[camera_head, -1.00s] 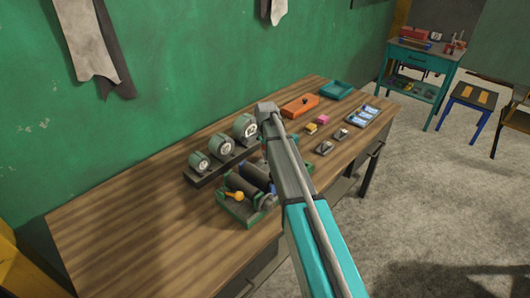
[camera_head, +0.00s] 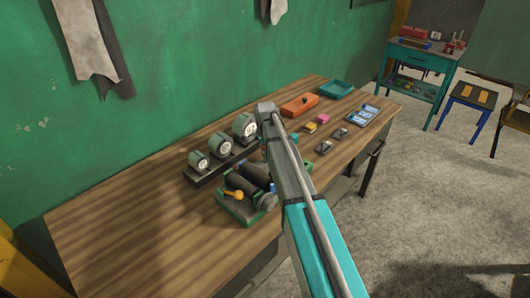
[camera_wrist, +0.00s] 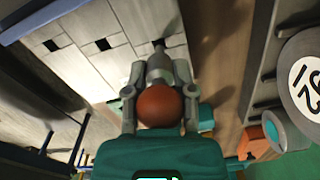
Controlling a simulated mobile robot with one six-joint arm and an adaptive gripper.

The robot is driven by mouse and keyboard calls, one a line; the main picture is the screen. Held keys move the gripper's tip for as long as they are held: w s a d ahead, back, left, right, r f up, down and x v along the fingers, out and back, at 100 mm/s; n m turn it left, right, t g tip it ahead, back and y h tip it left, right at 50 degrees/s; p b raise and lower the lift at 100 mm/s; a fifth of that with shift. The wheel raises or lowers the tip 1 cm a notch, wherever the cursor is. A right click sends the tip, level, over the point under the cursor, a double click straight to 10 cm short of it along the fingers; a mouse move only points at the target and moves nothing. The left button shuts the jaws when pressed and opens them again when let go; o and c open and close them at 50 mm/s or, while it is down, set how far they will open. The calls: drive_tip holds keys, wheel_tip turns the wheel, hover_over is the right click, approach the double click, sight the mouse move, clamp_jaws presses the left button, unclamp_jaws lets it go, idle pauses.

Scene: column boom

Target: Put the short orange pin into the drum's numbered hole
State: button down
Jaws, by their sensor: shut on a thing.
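My gripper (camera_wrist: 159,98) is shut on the short orange pin (camera_wrist: 160,106), its round orange-brown head towards the wrist camera. A grey shank runs away from the head between the fingers. Its tip is beside a dark spot on a pale grey panelled surface (camera_wrist: 85,65) with dark square openings. I cannot tell whether this is the drum, or whether the tip is inside an opening. In the head view my arm hides the gripper and pin. A device with dark rollers (camera_head: 248,177) on a green base (camera_head: 236,212) stands there, partly hidden by my arm.
Three round numbered pieces (camera_head: 221,144) stand on a dark rack behind the device; one numbered face (camera_wrist: 307,82) is close on the right in the wrist view. An orange block (camera_head: 299,105), teal tray (camera_head: 337,89) and small parts lie farther along. The near-left wooden bench top (camera_head: 130,225) is clear.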

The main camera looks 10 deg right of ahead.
drive_tip(key=shift+f+b, duration=1.25)
drive_tip(key=shift+f, duration=0.1)
idle(0.6)
drive_tip(key=shift+c, duration=1.8)
unclamp_jaws()
drive_tip(key=shift+r, duration=0.25)
